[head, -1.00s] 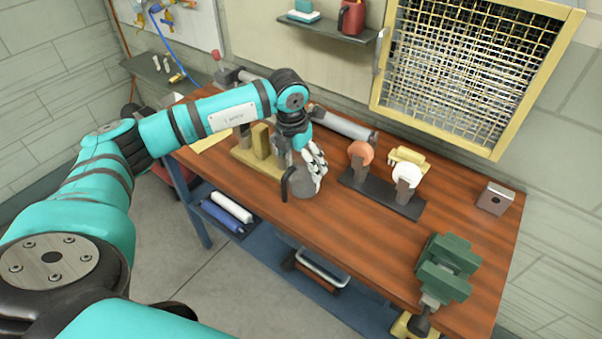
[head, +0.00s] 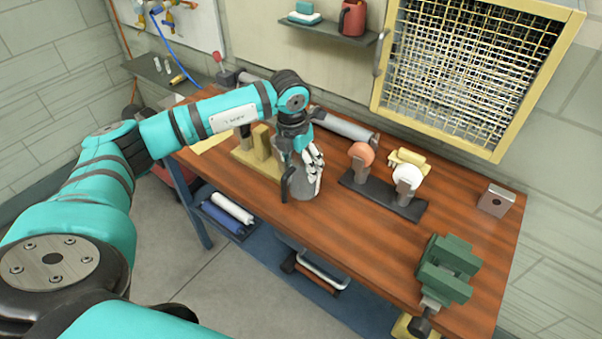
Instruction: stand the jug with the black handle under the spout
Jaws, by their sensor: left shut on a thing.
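The grey jug (head: 304,187) with the black handle (head: 287,184) is near the front edge of the wooden workbench, left of the middle. Its handle points left. My left gripper (head: 312,166) is shut on the jug, with its fingers over the jug's upper right side. The fingers hide part of the jug, and I cannot tell whether its base touches the bench. I cannot make out for certain which thing is the spout. My right gripper is not in view.
A green vise (head: 447,268) sits at the bench's right end. A red can (head: 352,18) is on the wall shelf. The bench (head: 340,235) is clear in front of the grinder.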

